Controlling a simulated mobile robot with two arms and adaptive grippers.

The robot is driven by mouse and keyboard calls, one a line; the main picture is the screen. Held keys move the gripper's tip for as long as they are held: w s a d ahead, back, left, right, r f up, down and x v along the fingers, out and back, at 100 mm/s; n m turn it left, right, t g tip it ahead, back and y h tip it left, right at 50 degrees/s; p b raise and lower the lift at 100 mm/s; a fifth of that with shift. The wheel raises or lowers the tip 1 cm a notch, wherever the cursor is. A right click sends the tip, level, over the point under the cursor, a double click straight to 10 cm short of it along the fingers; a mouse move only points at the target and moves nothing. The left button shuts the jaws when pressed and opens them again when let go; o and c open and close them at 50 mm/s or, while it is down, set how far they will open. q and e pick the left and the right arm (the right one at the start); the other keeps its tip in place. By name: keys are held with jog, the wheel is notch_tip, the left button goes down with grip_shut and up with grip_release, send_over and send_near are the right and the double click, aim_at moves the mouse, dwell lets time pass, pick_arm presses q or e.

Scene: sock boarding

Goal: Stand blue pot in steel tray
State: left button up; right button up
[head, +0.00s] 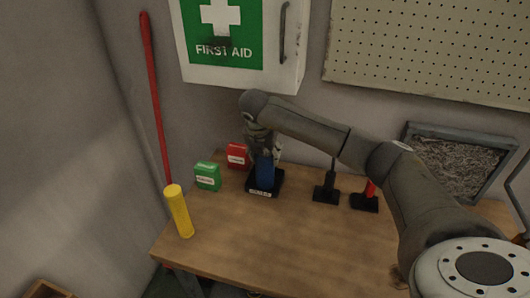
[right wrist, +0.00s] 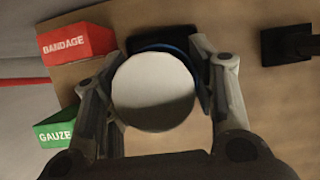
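A blue upright pot (head: 265,170) stands at a black base with a pale label (head: 262,193) near the back of the workbench. I cannot tell whether it rests in the base or just above it. My right gripper (head: 262,146) points down over the pot. In the right wrist view, the pot's round whitish top (right wrist: 153,92) with a blue edge fills the space between my two fingers. One finger is on each side, very close; contact is unclear. No steel tray is clearly recognizable. My left gripper is not in view.
A green gauze box (head: 208,176) and red bandage box (head: 237,155) stand left of the pot. A yellow cylinder (head: 179,211) is at the left edge. Two black stands (head: 326,189) (head: 364,203) are to the right. The bench front (head: 260,245) is clear.

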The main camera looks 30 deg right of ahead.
jog(key=shift+o, duration=1.3)
jog(key=shift+r, duration=0.2)
jog(key=s+a+r+b, duration=0.3)
jog(key=s+a+r, duration=0.1)
jog(key=s+a, duration=0.5)
jog(key=shift+a+r, duration=0.25)
jog(key=shift+a, duration=0.55)
